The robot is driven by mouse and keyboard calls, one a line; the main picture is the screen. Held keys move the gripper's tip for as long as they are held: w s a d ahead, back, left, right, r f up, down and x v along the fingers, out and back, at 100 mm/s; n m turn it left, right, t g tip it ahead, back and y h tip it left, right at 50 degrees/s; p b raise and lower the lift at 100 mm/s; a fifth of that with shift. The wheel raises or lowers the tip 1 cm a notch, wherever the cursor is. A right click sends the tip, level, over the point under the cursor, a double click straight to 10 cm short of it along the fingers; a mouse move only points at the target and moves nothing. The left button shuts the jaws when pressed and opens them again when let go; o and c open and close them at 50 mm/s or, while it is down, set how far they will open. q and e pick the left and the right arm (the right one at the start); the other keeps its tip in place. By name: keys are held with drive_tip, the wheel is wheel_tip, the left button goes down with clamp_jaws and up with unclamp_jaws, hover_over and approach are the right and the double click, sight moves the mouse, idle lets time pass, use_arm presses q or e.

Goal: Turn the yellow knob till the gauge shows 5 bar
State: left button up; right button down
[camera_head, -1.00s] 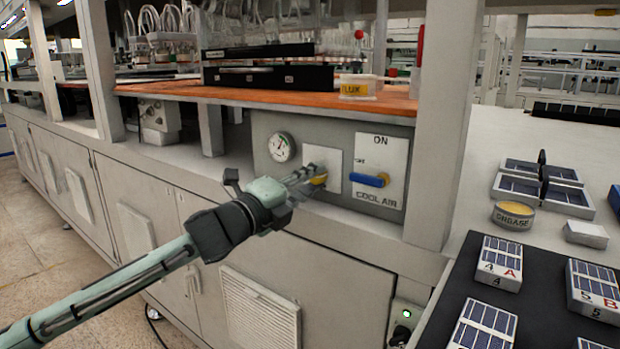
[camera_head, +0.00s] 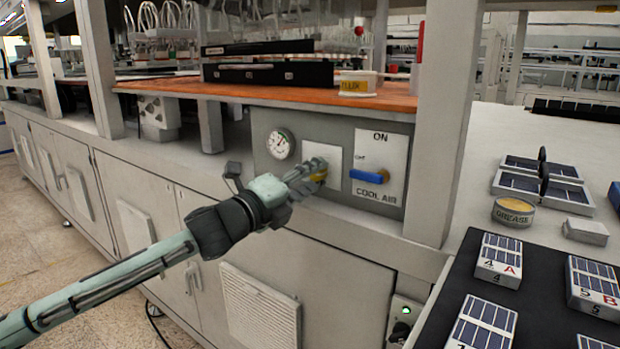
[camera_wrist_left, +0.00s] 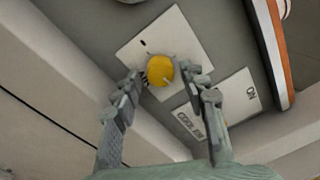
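The yellow knob (camera_head: 318,170) sits on a white plate (camera_head: 322,153) on the grey panel, partly hidden by my left gripper in the head view. The round gauge (camera_head: 281,143) is left of the plate; its needle is too small to read. My left gripper (camera_head: 306,176) is at the knob. In the left wrist view, its two fingers (camera_wrist_left: 168,82) stand apart on either side of the knob (camera_wrist_left: 160,71). The left finger is close to the knob, with a gap to the right finger; I cannot tell whether either touches. My right gripper is not in view.
A blue handle (camera_head: 369,176) on the COOL AIR plate (camera_head: 392,151) lies just right of the knob. An orange shelf (camera_head: 300,99) overhangs the panel. A grey post (camera_head: 443,130) stands to the right. Solar-cell blocks (camera_head: 499,262) and a grease tin (camera_head: 513,212) are farther right.

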use_arm(q)
drive_tip(key=shift+s+a, duration=0.1)
drive_tip(key=v, duration=1.1)
drive_tip(key=shift+s+a+f, duration=0.1)
drive_tip(key=shift+s+a, duration=0.2)
